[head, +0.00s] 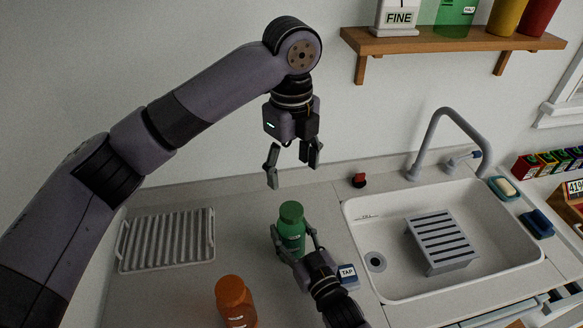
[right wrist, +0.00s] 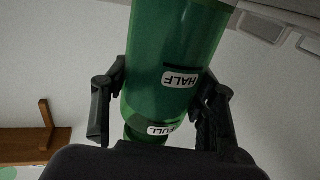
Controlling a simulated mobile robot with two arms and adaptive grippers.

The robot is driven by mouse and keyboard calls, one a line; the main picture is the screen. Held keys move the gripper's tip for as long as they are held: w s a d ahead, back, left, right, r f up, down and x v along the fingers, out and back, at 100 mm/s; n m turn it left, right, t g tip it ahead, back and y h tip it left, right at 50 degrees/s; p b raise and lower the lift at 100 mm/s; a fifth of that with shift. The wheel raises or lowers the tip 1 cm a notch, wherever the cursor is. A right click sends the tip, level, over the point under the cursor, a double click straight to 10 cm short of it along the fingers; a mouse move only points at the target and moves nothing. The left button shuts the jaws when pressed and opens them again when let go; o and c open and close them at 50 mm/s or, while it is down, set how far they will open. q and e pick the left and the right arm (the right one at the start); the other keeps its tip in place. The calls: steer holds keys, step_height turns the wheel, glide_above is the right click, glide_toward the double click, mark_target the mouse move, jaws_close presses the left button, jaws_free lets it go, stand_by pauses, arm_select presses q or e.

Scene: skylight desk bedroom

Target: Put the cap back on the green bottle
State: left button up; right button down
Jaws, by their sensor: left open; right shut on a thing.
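The green bottle (head: 290,236) stands upright on the counter, left of the sink. My right gripper (head: 296,251) is shut on its body. The right wrist view shows the bottle (right wrist: 170,65) between both fingers, with HALF and FULL labels; its upper end is partly hidden by the gripper. A solid green round top (head: 291,210) sits on the bottle and looks like its cap; I cannot tell how firmly it is seated. My left gripper (head: 292,170) is open and empty, pointing down above the bottle, apart from it.
An orange bottle (head: 236,302) stands at the front left. A ribbed drying rack (head: 167,240) lies at the left. A TAP box (head: 348,275) is right of my right gripper. The sink (head: 390,284), faucet (head: 432,130) and a small red item (head: 360,180) are to the right.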

steer(key=c, duration=0.6)
jaws_free()
steer(key=shift+o, duration=0.2)
steer(key=v, duration=1.2)
steer(key=shift+f, duration=0.1)
